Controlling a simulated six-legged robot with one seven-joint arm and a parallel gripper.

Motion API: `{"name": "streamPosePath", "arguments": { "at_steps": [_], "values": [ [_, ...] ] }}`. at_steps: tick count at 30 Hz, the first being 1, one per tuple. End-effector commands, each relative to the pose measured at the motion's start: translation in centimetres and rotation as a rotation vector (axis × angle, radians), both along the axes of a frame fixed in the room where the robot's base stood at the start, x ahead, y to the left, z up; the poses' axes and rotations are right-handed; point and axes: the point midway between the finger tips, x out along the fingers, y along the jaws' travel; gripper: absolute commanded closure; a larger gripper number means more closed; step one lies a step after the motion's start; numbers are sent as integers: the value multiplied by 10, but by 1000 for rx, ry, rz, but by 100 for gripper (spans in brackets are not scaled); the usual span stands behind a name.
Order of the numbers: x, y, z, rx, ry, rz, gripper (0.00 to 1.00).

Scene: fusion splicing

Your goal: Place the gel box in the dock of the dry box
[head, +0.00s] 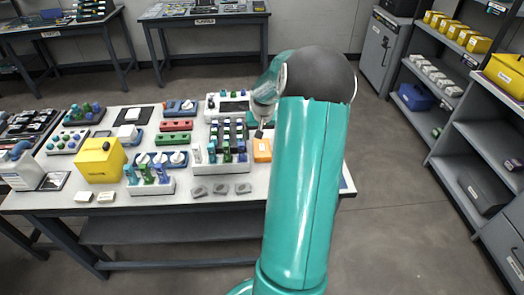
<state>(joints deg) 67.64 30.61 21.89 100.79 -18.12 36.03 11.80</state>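My teal arm reaches over the right end of the white work table. My gripper (260,131) points down, small and partly hidden by the arm. I cannot tell whether its fingers are open or shut. Just below it is a small orange box (262,151) with a pale label, possibly the gel box. I cannot tell whether the gripper touches it. A larger yellow box (100,161) with a dark knob stands at the left of the table, possibly the dry box. I cannot make out a dock for certain.
Left of the gripper, a rack (224,162) holds blue and green bottles. Several grey pieces (222,189) lie before it. Shelving (475,110) stands at right, with open floor (395,200) between.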

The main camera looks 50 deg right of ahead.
Motion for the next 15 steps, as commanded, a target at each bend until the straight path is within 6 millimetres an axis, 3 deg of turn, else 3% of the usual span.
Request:
{"name": "streamPosePath", "arguments": {
  "at_steps": [3, 11, 15],
  "values": [
    [4, -4, -22, 3, 1, 0, 15],
    [7, -9, -42, 3, 0, -3, 15],
    [12, -14, -62, 3, 1, -2, 15]
  ]
}}
